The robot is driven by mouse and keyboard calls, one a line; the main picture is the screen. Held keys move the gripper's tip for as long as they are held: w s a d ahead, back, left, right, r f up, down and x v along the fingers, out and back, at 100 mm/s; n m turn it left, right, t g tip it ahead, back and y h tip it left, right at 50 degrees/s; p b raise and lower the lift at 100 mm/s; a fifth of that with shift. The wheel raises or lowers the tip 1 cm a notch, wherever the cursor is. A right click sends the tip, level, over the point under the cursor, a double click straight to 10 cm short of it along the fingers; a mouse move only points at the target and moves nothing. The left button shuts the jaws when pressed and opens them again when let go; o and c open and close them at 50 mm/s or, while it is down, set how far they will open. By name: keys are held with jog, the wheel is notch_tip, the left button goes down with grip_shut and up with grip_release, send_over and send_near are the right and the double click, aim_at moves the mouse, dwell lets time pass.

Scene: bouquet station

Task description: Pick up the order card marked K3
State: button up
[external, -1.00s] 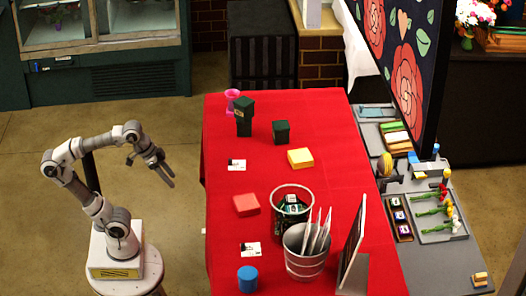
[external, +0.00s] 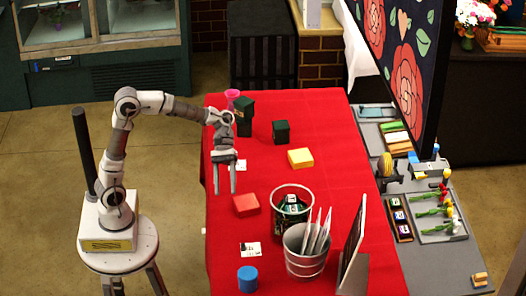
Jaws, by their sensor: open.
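Two small white cards with dark marks lie flat on the red table (external: 330,180). One card (external: 242,165) is near the left edge and partly hidden behind my gripper. The other card (external: 251,249) lies nearer the front, beside the blue cylinder. The print is too small to read, so I cannot tell which is K3. My gripper (external: 224,190) is open and empty, with its fingers pointing down. It appears above the left edge of the table, just left of the farther card.
A red block (external: 246,205), a yellow block (external: 301,158) and a blue cylinder (external: 247,279) stand nearby. Dark green boxes (external: 281,132) and a pink cup (external: 232,97) are at the back.

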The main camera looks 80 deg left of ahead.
jog(key=w+r+n+h+p, duration=0.2)
jog(key=w+n+h+p, duration=0.1)
jog(key=w+n, duration=0.1)
jog(key=b, duration=0.1)
send_near(242, 245)
jog(key=shift+s+d+f+t+b, duration=0.15)
jog(key=shift+d+f+b, duration=0.25)
jog(key=shift+b, duration=0.2)
jog(key=shift+s+d+f+t+b, duration=0.15)
jog(key=shift+d+f+b, duration=0.1)
jog(key=shift+d+b, duration=0.35)
jog(key=shift+d+f, duration=0.15)
jog(key=shift+d, duration=0.35)
jog(key=x, duration=0.2)
jog(key=b+x, duration=0.1)
jog(key=x, duration=0.1)
jog(key=shift+w+f+b, duration=0.2)
jog(key=shift+f+b, duration=0.05)
jog(key=shift+b, duration=0.05)
jog(key=shift+d+f, duration=0.15)
jog(key=shift+d, duration=0.4)
grip_shut()
